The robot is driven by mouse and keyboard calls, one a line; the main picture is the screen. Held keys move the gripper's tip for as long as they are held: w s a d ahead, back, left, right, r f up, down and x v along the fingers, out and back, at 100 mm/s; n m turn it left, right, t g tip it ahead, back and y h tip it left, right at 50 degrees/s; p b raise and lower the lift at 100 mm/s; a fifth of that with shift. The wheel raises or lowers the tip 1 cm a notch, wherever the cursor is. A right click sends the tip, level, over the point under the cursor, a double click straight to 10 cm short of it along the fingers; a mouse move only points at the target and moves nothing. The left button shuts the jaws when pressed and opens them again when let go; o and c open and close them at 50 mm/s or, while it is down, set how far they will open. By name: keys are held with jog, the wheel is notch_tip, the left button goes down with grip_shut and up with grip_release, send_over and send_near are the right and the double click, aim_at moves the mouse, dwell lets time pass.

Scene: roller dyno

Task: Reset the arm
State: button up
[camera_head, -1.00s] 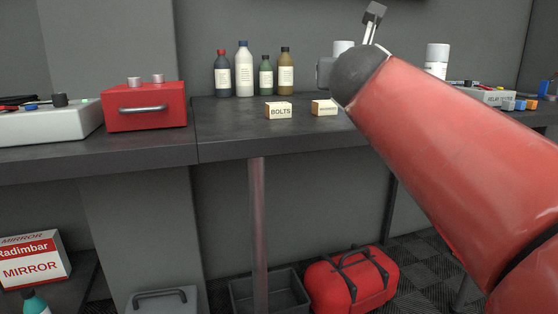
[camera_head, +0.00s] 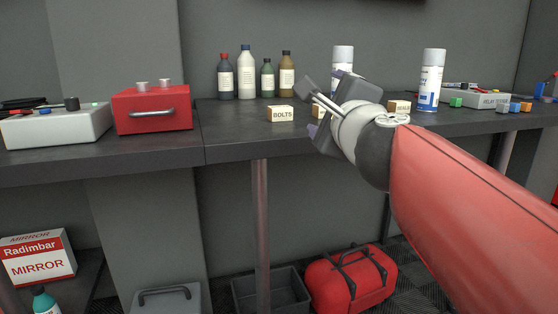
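My gripper (camera_head: 311,91) is in front of the workbench (camera_head: 230,145), right of the picture's middle, with its end toward the upper left. My red arm reaches to it from the lower right. I see thin rods and a dark tip block, but the angle hides whether the fingers are open or shut. Nothing shows held at the tip. The gripper and wrist partly cover a small box behind them and the lower part of a spray can (camera_head: 343,60).
A "BOLTS" box (camera_head: 281,114) stands left of my gripper, with several bottles (camera_head: 246,72) behind. A red case (camera_head: 152,109) is farther left. A spray can (camera_head: 431,80) and relay tester (camera_head: 480,98) are right. A red bag (camera_head: 350,280) lies on the floor.

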jog(key=s+d+f+n+g+h, duration=0.1)
jog(key=s+f+n+g, duration=0.3)
jog(key=f, duration=0.6)
jog(key=s+d+f+n+g+h+p, duration=0.1)
jog(key=s+d+f+n+g, duration=0.2)
jog(key=s+f+n, duration=0.6)
jog(key=s+d+f+n+g+h+p, duration=0.1)
jog(key=s+d+f+n+g, duration=0.2)
jog(key=f, duration=1)
jog(key=s+n+g, duration=0.3)
jog(key=s+n, duration=0.1)
jog(key=s, duration=0.1)
jog(key=shift+s+f, duration=0.1)
